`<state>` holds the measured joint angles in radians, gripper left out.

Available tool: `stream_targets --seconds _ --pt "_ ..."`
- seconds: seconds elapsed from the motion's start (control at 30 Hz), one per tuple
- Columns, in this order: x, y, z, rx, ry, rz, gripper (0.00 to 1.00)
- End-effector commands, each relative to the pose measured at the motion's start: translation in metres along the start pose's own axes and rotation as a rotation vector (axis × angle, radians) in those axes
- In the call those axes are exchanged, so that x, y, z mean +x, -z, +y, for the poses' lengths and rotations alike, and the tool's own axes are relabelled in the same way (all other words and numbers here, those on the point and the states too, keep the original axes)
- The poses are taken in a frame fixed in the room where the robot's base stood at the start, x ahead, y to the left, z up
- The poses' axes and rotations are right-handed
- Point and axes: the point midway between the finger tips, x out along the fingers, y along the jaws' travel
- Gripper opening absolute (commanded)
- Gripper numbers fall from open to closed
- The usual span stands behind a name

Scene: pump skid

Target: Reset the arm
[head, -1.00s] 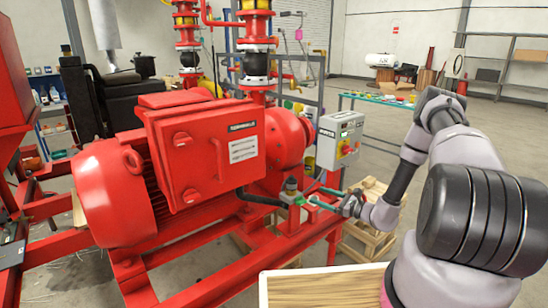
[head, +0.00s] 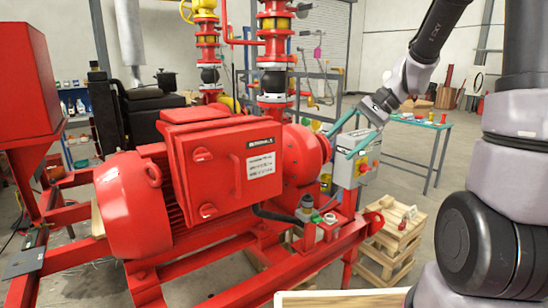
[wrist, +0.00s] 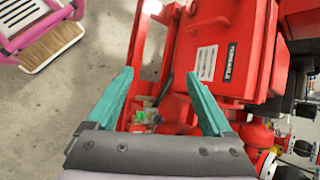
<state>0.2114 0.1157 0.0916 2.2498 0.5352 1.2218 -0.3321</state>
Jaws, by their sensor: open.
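My gripper (head: 344,139) is raised in front of the grey control box, at the right end of the red pump motor. Its two teal fingers are spread apart with nothing between them. In the wrist view my gripper (wrist: 155,100) is also open and empty, with the red skid and the small green-topped valve fitting seen beyond the fingers. My arm reaches in from the right side of the head view.
The red motor (head: 130,205) and its terminal box (head: 215,165) fill the left and middle. The grey control box (head: 352,168) stands close behind my gripper. The green-topped fitting (head: 309,204) sits on the red skid frame. Wooden pallets (head: 393,235) lie on the floor to the right.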

Motion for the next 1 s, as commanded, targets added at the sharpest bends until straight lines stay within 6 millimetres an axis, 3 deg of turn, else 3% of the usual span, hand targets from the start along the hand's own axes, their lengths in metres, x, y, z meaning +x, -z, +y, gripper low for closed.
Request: stream_targets --seconds 0.03,0.2,0.5,0.73,1.0 --pt "-0.012 -0.015 0.001 -0.05 -0.026 0.048 0.85" --pt "-0.047 -0.052 0.013 -0.188 -0.111 0.215 0.85" --pt "-0.107 -0.106 0.041 -0.411 -0.186 0.534 0.85" --pt "-0.135 -0.128 0.057 -0.512 -0.192 0.701 0.85" --pt "-0.141 -0.132 0.061 -0.531 -0.192 0.737 0.85"
